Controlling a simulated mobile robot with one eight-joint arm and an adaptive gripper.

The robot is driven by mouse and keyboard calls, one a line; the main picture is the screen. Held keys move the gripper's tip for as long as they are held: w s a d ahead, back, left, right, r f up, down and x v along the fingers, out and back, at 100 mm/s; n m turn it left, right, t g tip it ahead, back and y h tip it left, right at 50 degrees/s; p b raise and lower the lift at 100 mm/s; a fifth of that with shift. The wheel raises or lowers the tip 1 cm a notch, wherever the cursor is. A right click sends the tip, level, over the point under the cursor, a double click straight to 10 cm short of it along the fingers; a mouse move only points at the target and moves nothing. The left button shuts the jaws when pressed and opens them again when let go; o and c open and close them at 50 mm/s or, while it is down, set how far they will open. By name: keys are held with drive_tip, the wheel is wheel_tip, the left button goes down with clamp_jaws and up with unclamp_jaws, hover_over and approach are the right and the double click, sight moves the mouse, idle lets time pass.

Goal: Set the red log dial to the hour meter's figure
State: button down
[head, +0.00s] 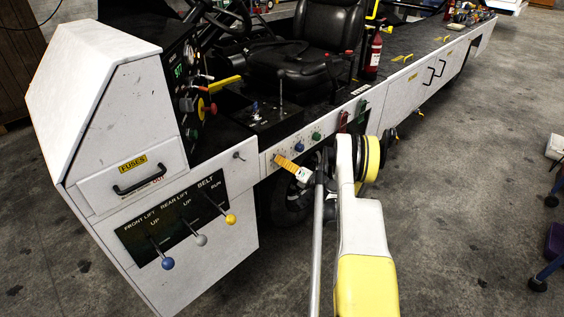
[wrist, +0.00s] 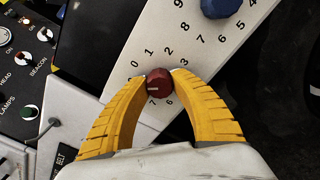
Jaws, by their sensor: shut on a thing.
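The red log dial (wrist: 159,82) sits on a white panel inside a printed ring of digits. The 0, 1, 2 and 3 show above it, and a 7 and a 6 show below. A small pale mark shows on its lower left face; I cannot tell which digit it points to. My gripper (wrist: 158,80) is shut on the dial, one yellow finger on each side. In the head view my gripper (head: 279,160) reaches the side panel and hides the dial. The hour meter (head: 180,70) shows small green digits on the dark dashboard, too small to read surely.
A blue dial (wrist: 216,7) with its own digits is up and right of the red one. A green dial (head: 316,136) is further along the panel. Levers with blue (head: 167,263), grey and yellow knobs stick out at the front. Open floor lies to the right.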

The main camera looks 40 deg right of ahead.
sight(275, 137)
drive_tip(key=shift+a, duration=0.1)
drive_tip(key=c, duration=1)
unclamp_jaws()
drive_tip(key=shift+f, duration=0.1)
drive_tip(key=shift+c, duration=0.2)
wheel_tip(275, 137, up, 10)
drive_tip(key=shift+r, duration=0.1)
